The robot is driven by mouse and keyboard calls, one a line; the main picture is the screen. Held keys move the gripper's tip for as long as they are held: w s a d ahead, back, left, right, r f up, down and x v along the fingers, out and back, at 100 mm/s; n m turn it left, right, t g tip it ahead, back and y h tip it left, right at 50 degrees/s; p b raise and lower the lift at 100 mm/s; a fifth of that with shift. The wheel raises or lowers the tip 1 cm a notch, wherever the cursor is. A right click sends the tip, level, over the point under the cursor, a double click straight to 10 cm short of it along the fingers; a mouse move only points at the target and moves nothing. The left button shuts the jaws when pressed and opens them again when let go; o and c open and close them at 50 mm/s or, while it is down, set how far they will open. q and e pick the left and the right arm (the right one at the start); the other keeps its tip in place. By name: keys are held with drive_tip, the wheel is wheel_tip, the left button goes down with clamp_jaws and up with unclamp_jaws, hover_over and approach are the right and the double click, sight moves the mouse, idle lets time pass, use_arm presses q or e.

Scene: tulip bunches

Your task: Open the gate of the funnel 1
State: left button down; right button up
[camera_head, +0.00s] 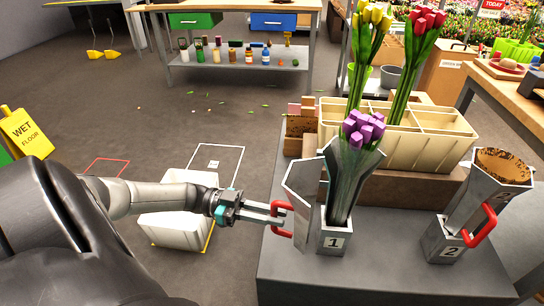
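Funnel 1 (352,190) is a grey metal funnel on a square base marked "1" (334,242), standing on the grey table. A bunch of purple tulips (362,130) stands in it, stems down. Its gate (301,190), a grey panel with a red handle (276,230), stands swung out to the left of the funnel, leaving the stems in view. My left gripper (281,211) reaches in from the left with its fingers at the red handle and appears shut on it. The fingertips are partly hidden by the handle. My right gripper is not in view.
Funnel 2 (474,205), with its own red handle (480,227), stands to the right. Behind funnel 1 is a cream divided crate (430,150) holding yellow and red tulips. The grey tabletop (385,265) is clear between the funnels.

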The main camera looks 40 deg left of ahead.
use_arm(q)
drive_tip(key=c, duration=1)
unclamp_jaws()
drive_tip(key=shift+w+r, duration=0.1)
drive_tip(key=shift+w, duration=0.3)
drive_tip(key=shift+o, duration=1)
drive_tip(key=shift+s, duration=0.15)
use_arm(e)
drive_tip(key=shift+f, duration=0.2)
use_arm(q)
drive_tip(key=shift+s, duration=0.1)
drive_tip(key=b+v, duration=0.3)
drive_tip(key=v, duration=1.2)
drive_tip(key=shift+b, duration=0.3)
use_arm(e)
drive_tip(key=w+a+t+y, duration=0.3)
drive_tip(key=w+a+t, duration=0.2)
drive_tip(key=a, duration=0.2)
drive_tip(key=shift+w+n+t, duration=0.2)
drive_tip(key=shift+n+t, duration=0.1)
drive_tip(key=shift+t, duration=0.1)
use_arm(q)
drive_tip(key=shift+a, duration=0.1)
